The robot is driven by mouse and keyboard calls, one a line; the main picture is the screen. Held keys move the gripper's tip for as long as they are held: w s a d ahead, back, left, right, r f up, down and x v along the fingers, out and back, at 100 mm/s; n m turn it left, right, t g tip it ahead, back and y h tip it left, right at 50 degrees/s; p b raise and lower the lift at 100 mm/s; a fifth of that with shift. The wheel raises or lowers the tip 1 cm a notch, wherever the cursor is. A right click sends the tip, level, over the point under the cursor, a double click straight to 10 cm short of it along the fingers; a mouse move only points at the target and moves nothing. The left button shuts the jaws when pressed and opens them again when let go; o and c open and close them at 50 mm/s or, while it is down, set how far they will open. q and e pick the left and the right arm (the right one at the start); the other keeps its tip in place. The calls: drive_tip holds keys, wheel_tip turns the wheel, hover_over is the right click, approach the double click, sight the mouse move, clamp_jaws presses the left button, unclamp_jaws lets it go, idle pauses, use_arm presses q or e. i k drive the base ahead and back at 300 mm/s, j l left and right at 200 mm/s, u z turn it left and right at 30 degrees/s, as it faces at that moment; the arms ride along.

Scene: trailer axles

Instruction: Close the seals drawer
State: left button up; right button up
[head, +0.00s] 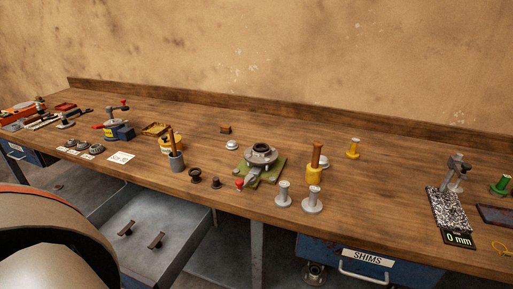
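No drawer label reading "seals" shows in the head view. A blue drawer front (28,154) hangs under the bench at the far left, partly cut off, its label unreadable. A blue drawer labelled SHIMS (378,271), with a pale bar handle, is under the bench at the lower right. Below the left half of the bench is a wide grey tray-like surface (178,235) with two small brown pieces on it; I cannot tell if it is an open drawer or a shelf. Neither gripper is in view; a large rounded part of mine fills the lower left corner.
The wooden bench (325,228) carries a green-based fixture (262,165), a yellow cup with a brown rod (315,168), grey flanged posts (312,200) and a speckled gauge stand reading 0 mm (449,210). A grey bench leg (257,255) stands left of the SHIMS drawer.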

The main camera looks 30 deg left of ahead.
sight(153, 234)
drive_tip(key=u, duration=2.45)
drive_tip(key=l+z, duration=0.15)
drive_tip(key=l, duration=0.3)
